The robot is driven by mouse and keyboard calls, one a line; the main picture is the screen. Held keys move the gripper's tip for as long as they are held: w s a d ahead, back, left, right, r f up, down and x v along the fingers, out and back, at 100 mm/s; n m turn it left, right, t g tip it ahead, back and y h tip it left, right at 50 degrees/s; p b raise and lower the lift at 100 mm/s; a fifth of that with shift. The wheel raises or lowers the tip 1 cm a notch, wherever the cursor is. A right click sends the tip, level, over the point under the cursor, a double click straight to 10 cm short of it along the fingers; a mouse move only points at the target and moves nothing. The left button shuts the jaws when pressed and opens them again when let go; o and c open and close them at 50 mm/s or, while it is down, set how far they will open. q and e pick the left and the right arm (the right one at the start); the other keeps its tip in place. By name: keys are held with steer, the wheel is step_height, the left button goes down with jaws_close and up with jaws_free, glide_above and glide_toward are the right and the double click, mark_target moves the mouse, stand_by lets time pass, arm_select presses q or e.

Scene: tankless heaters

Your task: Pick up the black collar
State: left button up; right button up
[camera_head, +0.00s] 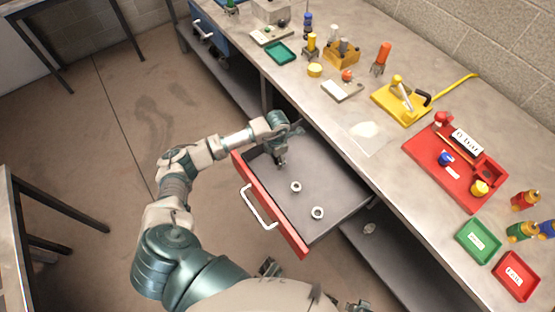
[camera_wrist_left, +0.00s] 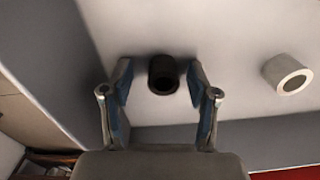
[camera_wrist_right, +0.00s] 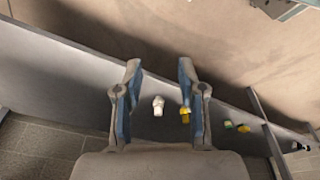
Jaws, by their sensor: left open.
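The black collar (camera_wrist_left: 163,76) is a short dark tube in the left wrist view. It stands on the drawer floor just beyond and between the fingertips of my left gripper (camera_wrist_left: 160,88), which is open and empty. In the head view my left gripper (camera_head: 281,162) points down into the open drawer near its left end. I cannot make out the black collar there; the gripper appears to hide it. My right gripper (camera_wrist_right: 158,80) is open with nothing between its fingers, away from the drawer.
Two pale collars, one (camera_head: 296,187) nearer the gripper and one (camera_head: 317,212) farther right, lie in the red-fronted drawer (camera_head: 291,234). One pale collar (camera_wrist_left: 288,74) shows in the left wrist view. Drawer walls border the space. The workbench (camera_head: 365,165) above holds tools and trays.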

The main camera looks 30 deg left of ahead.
arm_select(q)
steer(key=shift+d, duration=0.2)
jaws_close()
